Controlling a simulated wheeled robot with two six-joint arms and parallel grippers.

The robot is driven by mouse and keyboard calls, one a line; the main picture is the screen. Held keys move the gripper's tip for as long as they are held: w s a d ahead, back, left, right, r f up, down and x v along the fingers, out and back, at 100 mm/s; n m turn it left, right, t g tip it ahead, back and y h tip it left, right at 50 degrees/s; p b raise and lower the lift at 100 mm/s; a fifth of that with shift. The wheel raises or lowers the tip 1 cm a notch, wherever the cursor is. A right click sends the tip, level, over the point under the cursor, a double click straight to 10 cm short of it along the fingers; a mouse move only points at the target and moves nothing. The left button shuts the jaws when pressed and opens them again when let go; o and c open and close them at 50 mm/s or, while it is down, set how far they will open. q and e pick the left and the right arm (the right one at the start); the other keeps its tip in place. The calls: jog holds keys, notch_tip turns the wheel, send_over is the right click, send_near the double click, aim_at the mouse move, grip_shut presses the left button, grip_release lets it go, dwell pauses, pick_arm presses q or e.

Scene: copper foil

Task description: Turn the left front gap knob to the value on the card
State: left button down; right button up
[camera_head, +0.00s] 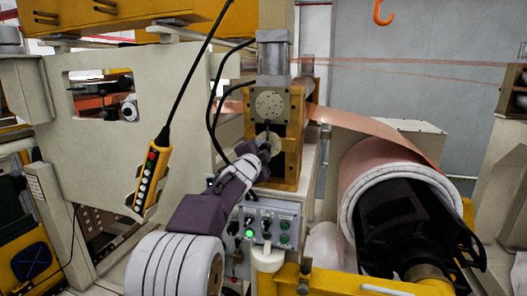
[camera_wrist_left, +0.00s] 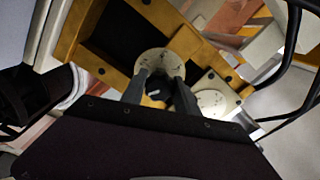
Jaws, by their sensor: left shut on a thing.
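A dark knob (camera_wrist_left: 157,90) sits in front of a round pale dial plate (camera_wrist_left: 158,62) on the yellow roll stand. My left gripper (camera_wrist_left: 160,92) is shut on this knob, with one finger on each side of it. In the head view my left gripper (camera_head: 265,144) reaches the lower dial on the stand's front and covers most of it. The knob's pointer and the dial marks are too small to read. No card with a readable value shows. My right gripper is not in view.
The yellow stand (camera_head: 289,172) carries a cylinder (camera_head: 272,55) and a flanged plate (camera_head: 270,104). A control box (camera_head: 268,222) with a lit green button is below my arm. A yellow pendant (camera_head: 150,180) hangs at left. Copper foil (camera_head: 365,122) runs to a roll at right.

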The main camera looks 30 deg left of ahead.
pick_arm(q)
jog(key=c, duration=0.9)
grip_release()
jog(key=shift+c, duration=0.2)
jog(key=b+v, duration=0.1)
jog(key=v, duration=0.7)
jog(key=shift+s, duration=0.4)
jog(key=shift+f, duration=0.1)
